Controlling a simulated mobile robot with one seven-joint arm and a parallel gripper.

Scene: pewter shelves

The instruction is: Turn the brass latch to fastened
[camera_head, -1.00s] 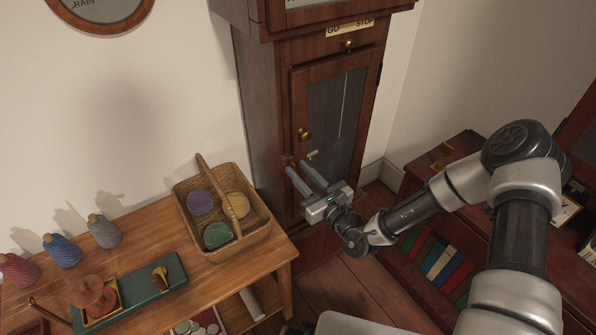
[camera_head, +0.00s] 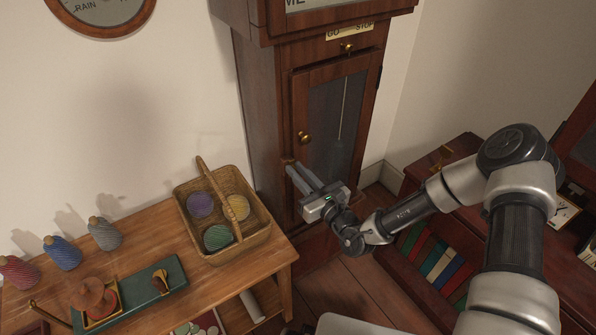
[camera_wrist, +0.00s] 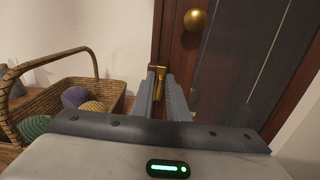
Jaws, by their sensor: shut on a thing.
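The brass latch (camera_wrist: 158,76) sits at the left edge of the clock case door, below the round brass knob (camera_wrist: 195,20). In the wrist view my gripper (camera_wrist: 164,88) has its two grey fingers around the latch, one on each side, and is shut on it. In the head view my gripper (camera_head: 292,168) reaches to the door's left edge from the lower right. The fingers hide most of the latch there. The knob also shows in the head view (camera_head: 305,138). The clock door (camera_head: 340,115), with its dark glass panel, appears closed against the case.
A wicker basket (camera_head: 262,228) with balls of yarn stands on the wooden table (camera_head: 225,285), left of my gripper. Several thread cones stand at the table's left. A low bookshelf (camera_head: 395,262) is at the right. A "GO STOP" plate (camera_head: 350,30) is above the door.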

